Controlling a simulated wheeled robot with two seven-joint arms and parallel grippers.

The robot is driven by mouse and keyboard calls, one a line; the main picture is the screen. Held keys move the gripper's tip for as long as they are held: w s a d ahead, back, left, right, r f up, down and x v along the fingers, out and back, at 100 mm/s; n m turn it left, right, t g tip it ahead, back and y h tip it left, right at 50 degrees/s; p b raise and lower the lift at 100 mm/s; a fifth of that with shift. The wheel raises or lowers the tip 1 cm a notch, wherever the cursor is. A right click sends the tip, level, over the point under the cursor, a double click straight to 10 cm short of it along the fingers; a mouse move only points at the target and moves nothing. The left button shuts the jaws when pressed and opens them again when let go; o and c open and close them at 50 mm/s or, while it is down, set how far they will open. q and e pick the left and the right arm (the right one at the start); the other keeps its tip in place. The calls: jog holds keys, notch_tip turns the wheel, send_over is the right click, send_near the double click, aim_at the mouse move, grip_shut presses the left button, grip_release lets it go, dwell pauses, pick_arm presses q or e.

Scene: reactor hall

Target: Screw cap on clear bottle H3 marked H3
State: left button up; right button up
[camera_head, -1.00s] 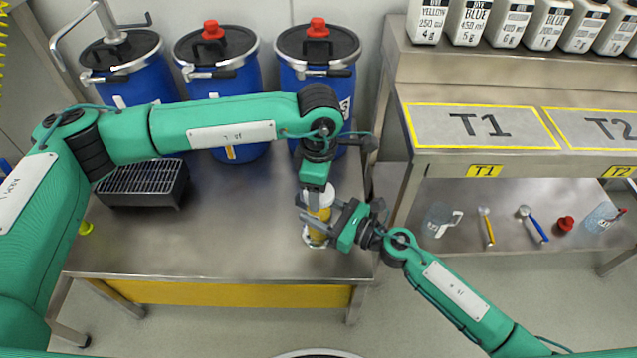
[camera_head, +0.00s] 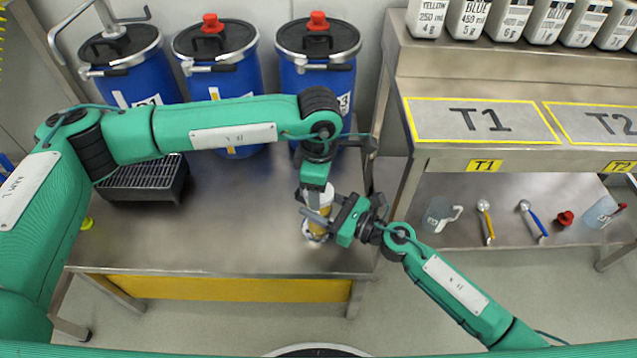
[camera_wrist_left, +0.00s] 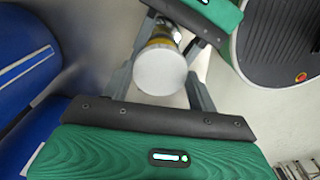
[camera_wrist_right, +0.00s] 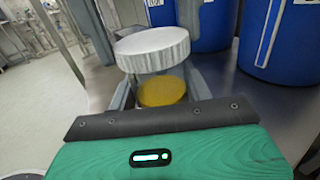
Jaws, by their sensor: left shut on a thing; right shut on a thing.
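The white round cap (camera_wrist_right: 152,48) is between the fingers of my left gripper (camera_head: 317,190), which reaches down from above and is shut on it. The cap also shows face-on in the left wrist view (camera_wrist_left: 160,71). The clear bottle (camera_head: 319,226) has yellow contents (camera_wrist_right: 163,91) and stands upright on the steel table. My right gripper (camera_head: 322,217) comes from the right and is shut on the bottle's side. The cap is directly above the bottle, at its top. I cannot tell how far it is seated. The bottle's marking is not readable.
Blue drums (camera_head: 218,75) with black lids stand along the back. A black grated tray (camera_head: 143,180) is at the left of the table. On the right, a shelf (camera_head: 470,215) holds a beaker, scoops and a red cap. The table's middle is clear.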

pick_arm(q)
jog(key=shift+f, duration=0.35)
jog(key=m, duration=0.4)
jog(key=shift+m, duration=0.4)
jog(key=m, duration=0.7)
jog(key=shift+m, duration=0.4)
jog(key=m, duration=1.4)
jog(key=shift+m, duration=0.4)
jog(key=o, duration=0.9)
